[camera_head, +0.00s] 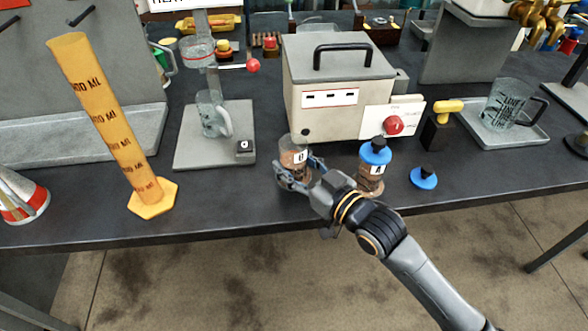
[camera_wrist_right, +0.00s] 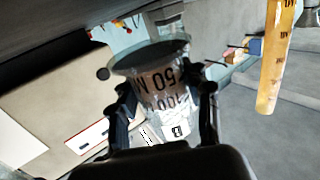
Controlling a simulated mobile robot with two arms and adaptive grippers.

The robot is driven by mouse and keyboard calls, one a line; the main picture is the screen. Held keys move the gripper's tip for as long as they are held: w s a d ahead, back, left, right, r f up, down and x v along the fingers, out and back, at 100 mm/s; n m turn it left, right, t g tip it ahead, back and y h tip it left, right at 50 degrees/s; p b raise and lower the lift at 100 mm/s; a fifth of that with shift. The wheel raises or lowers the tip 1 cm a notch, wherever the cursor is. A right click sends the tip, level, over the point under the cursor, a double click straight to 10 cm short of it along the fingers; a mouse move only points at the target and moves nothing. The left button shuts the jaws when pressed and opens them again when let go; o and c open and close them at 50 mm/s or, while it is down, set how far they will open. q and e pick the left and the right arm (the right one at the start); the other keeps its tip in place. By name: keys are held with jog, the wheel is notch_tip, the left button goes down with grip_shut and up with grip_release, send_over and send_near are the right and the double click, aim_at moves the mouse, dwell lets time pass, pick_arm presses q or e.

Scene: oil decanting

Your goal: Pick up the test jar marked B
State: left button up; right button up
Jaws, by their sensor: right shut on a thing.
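The test jar marked B (camera_head: 293,155) is a clear jar with brownish contents and a white label, at the front of the bench before the beige box. My right gripper (camera_head: 300,175) is shut around its lower part. In the right wrist view, the jar (camera_wrist_right: 160,85) sits between the two fingers of the gripper (camera_wrist_right: 163,110), with its label and volume marks showing. Whether its base touches the bench I cannot tell. Jar A (camera_head: 371,170), with a blue cap, stands just right of my gripper. My left gripper is not in view.
The beige box (camera_head: 337,85) with a black handle stands behind. An orange measuring cylinder (camera_head: 110,120) and a grey stand with a glass (camera_head: 213,150) are to the left. The bench's front edge is close.

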jog(key=s+r+p, duration=0.3)
jog(key=s+r, duration=0.6)
jog(key=s, duration=0.4)
jog(key=shift+s+r, duration=0.25)
